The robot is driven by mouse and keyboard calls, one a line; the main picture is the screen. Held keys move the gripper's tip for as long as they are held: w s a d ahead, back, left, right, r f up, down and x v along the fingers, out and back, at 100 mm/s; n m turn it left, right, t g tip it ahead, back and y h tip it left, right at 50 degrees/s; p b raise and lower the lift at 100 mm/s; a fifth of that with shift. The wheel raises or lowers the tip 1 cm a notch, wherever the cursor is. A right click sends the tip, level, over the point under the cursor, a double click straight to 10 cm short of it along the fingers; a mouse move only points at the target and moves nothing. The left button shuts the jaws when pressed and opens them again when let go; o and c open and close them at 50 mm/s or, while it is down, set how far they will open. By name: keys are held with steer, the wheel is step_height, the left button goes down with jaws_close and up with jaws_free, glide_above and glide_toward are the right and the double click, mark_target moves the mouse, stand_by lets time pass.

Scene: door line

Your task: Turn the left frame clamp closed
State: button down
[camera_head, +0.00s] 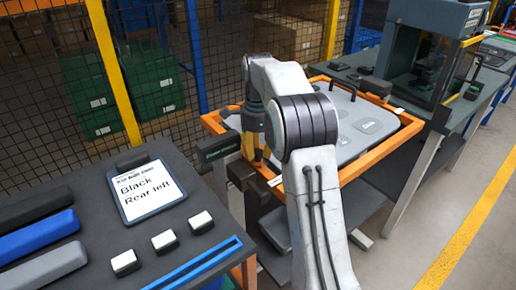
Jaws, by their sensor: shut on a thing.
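The orange frame (376,165) holds a grey door panel (372,122) flat on a stand in the middle of the view. My arm reaches over from the front and bends down at the frame's near left corner. My gripper (257,152) points down there, partly hidden by my own arm. It is shut on the left frame clamp, which is mostly hidden by my gripper and arm, so its angle cannot be told. A dark block with a green label (219,149) sits just left of my gripper.
A dark bench at the left carries a "Black Rear left" tablet (146,191), small white-topped blocks (164,240), and blue and grey bars (38,238). A mesh fence stands behind. A machine enclosure (430,55) stands at the back right. The floor at the right is clear.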

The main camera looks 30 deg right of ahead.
mark_target(258, 152)
steer(key=m+p, duration=0.2)
steer(key=m, duration=0.1)
steer(key=shift+s+m, duration=0.1)
steer(key=shift+m, duration=0.2)
steer(key=shift+f+m+p, duration=0.2)
steer(key=shift+m+p, duration=0.7)
steer(key=shift+m, duration=0.5)
steer(key=c, duration=0.8)
jaws_free()
steer(key=shift+c, duration=0.2)
steer(key=shift+r, duration=0.1)
step_height(258, 152, up, 12)
steer(key=shift+c, duration=0.2)
